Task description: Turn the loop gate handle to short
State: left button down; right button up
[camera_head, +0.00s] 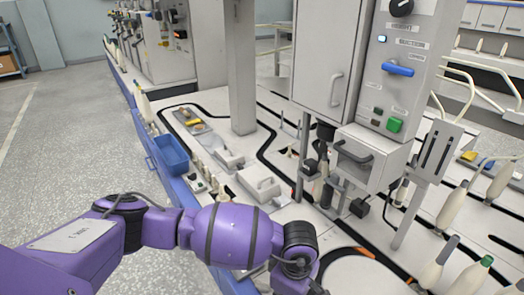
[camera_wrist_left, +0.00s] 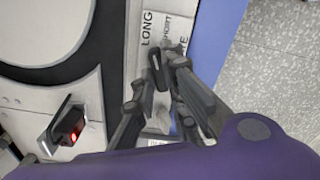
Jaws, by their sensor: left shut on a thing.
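In the left wrist view, the loop gate handle (camera_wrist_left: 158,73) is a short dark lever on a light plate (camera_wrist_left: 136,45) with the printed words LONG and SHORT. Its upper end lies just below these words, nearer LONG, and it leans slightly. My left gripper (camera_wrist_left: 165,82) has its dark fingers on both sides of the handle and is shut on it. The fingers hide part of the handle and the plate. In the head view my purple left arm reaches to the bottom edge; its gripper is cut off there and the handle is not visible. My right gripper is not in view.
A small box with a red light (camera_wrist_left: 70,130) stands left of the fingers. A blue table edge (camera_wrist_left: 215,40) runs at the right. The head view shows a blue bin (camera_head: 170,155), a control cabinet (camera_head: 330,50) and several pale bobbins at the right.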

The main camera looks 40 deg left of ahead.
pick_arm(q)
jog(key=shift+w+r+m, duration=0.1)
jog(key=shift+m, duration=2)
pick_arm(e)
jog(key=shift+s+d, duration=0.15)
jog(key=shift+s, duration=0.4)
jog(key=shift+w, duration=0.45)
pick_arm(q)
jog(key=c, duration=1.8)
grip_release()
jog(key=shift+r, duration=0.1)
notch_tip(320, 180, up, 12)
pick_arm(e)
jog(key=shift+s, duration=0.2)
